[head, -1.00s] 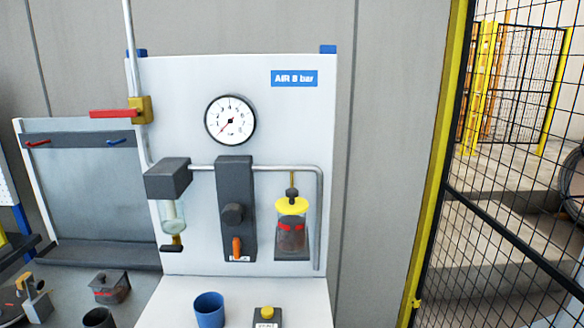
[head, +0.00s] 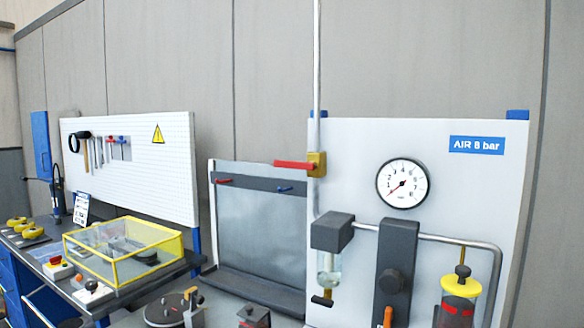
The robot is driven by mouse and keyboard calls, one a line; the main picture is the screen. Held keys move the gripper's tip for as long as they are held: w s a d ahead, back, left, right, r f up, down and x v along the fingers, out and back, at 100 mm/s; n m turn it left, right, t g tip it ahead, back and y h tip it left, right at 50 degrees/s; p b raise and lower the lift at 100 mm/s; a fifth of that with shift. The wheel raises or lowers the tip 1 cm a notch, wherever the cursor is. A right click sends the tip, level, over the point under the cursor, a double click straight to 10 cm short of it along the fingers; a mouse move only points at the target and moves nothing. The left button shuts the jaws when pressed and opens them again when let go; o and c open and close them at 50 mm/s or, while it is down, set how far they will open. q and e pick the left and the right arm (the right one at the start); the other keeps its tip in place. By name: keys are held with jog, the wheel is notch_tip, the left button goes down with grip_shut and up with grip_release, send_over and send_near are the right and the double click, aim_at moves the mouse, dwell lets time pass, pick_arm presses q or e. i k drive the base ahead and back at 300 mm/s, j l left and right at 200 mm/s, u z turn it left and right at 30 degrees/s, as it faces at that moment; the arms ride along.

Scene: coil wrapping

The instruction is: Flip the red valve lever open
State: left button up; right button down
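The red valve lever (head: 293,164) sticks out to the left from a brass valve body (head: 317,164) on a vertical grey pipe (head: 317,70). The lever lies roughly horizontal, across the pipe's direction. The valve sits at the upper left of a white panel (head: 350,150) with a blue "AIR 8 bar" label (head: 476,145). The pressure gauge (head: 403,184) on the panel has its needle toward the lower left, near the low end of the scale. Neither gripper is in view.
Below the valve are a filter unit with a clear bowl (head: 329,265), a dark regulator block (head: 395,270) and a yellow-topped lubricator (head: 460,288). Left stand a grey back panel (head: 260,230), a yellow-edged clear box (head: 125,250) and a pegboard (head: 150,185) with tools. Space before the lever looks clear.

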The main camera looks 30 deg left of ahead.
aim_at(311, 165)
jog(key=u, duration=1.65)
jog(key=i+j, duration=0.5)
